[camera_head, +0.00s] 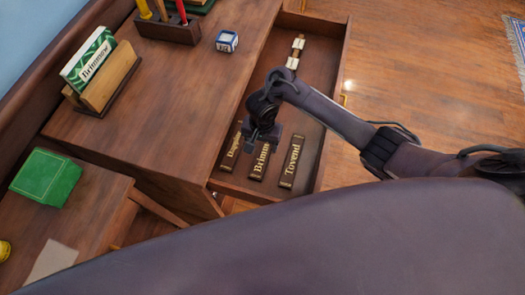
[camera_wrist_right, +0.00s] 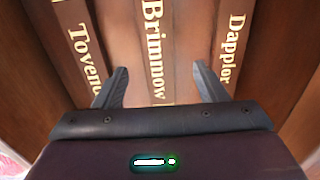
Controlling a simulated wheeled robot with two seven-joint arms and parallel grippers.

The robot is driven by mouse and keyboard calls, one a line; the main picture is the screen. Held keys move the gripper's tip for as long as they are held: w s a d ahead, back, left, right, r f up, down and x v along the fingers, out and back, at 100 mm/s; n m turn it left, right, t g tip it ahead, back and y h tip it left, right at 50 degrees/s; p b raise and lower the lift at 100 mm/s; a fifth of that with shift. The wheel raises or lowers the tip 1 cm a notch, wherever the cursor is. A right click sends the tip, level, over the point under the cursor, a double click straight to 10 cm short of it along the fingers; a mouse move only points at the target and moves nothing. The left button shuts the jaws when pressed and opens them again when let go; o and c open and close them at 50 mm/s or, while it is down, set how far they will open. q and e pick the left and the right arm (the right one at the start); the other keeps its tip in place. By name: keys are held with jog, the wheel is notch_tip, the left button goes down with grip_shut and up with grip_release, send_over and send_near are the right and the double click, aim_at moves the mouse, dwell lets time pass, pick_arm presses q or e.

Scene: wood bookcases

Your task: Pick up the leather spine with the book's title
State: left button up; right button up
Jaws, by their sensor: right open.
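A green and white book (camera_head: 88,58) titled "Brimmow" stands in a wooden holder on the desk. Three dark leather spines with gold titles lie side by side in the open drawer: Dapplor (camera_head: 231,150), Brimmow (camera_head: 259,163) and Tovend (camera_head: 290,165). My right gripper (camera_head: 264,135) is over the drawer, above the upper part of the Brimmow spine, partly hiding it. In the right wrist view, its fingers are open on either side of the Brimmow spine (camera_wrist_right: 155,45), with Tovend (camera_wrist_right: 82,45) at left and Dapplor (camera_wrist_right: 232,45) at right. Whether the fingers touch anything cannot be told. My left gripper is not in view.
The drawer (camera_head: 318,65) has raised walls around the spines; small pale items (camera_head: 295,52) lie at its far end. A pen holder (camera_head: 168,27) and a blue-white cube (camera_head: 227,41) stand on the desk. A green box (camera_head: 46,178) sits at left.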

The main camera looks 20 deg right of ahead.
jog(key=shift+s+f, duration=0.2)
jog(key=shift+f, duration=0.45)
notch_tip(320, 180, down, 5)
jog(key=shift+r+b, duration=0.2)
jog(key=shift+b, duration=0.85)
jog(key=shift+s, duration=0.1)
jog(key=c, duration=1)
jog(key=shift+c, duration=0.2)
jog(key=shift+r, duration=0.1)
notch_tip(320, 180, up, 9)
jog(key=p, duration=0.5)
notch_tip(320, 180, up, 11)
jog(key=p, duration=1)
send_over(262, 154)
jog(key=shift+s, duration=0.15)
